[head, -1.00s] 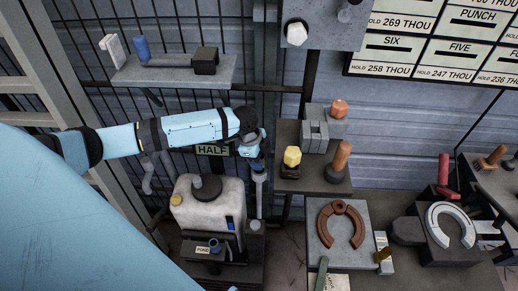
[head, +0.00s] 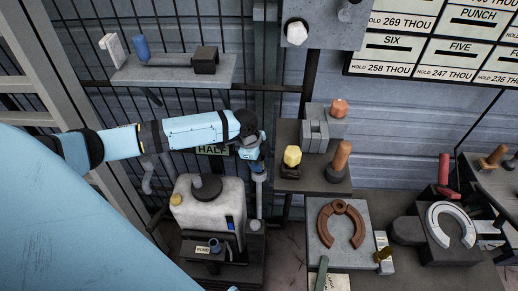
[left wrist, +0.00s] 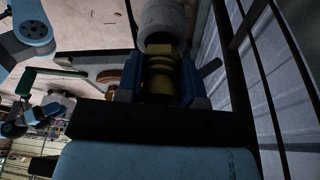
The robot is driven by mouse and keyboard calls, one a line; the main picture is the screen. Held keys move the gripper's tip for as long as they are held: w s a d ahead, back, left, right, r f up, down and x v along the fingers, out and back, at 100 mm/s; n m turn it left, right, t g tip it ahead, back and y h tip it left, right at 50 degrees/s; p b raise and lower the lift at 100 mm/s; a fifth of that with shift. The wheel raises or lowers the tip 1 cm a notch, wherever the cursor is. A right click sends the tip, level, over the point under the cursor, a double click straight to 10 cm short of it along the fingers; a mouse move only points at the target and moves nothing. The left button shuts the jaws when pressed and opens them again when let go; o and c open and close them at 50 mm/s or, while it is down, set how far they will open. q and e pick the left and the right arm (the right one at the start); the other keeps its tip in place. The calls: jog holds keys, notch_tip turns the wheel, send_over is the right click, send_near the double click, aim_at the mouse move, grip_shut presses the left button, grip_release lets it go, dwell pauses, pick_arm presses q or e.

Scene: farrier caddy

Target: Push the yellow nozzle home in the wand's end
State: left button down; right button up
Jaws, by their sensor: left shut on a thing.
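My left gripper (head: 257,163) points down at the top of the upright grey wand (head: 259,196), beside the white tank. In the left wrist view its blue fingers (left wrist: 167,84) are shut on the yellow nozzle (left wrist: 160,73). The nozzle lies in line with the wand's round grey end (left wrist: 163,22) and close against it. I cannot tell how deep it sits. In the head view the gripper hides the nozzle. In the left wrist view, parts of what looks like my right arm show at the left; its jaws are unclear.
The white tank (head: 207,213) with a black cap stands just left of the wand. A small shelf (head: 300,184) with a yellow knob (head: 292,157) and an orange-brown handle is close on the right. A mesh wall (head: 215,75) is behind. A grey shelf (head: 175,70) is above left.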

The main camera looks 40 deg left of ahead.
pick_arm(q)
jog(key=shift+f, duration=0.55)
dwell(0.4)
jog(key=c, duration=0.7)
grip_release()
jog(key=shift+r, duration=0.1)
jog(key=v, duration=0.7)
jog(key=shift+r, duration=0.15)
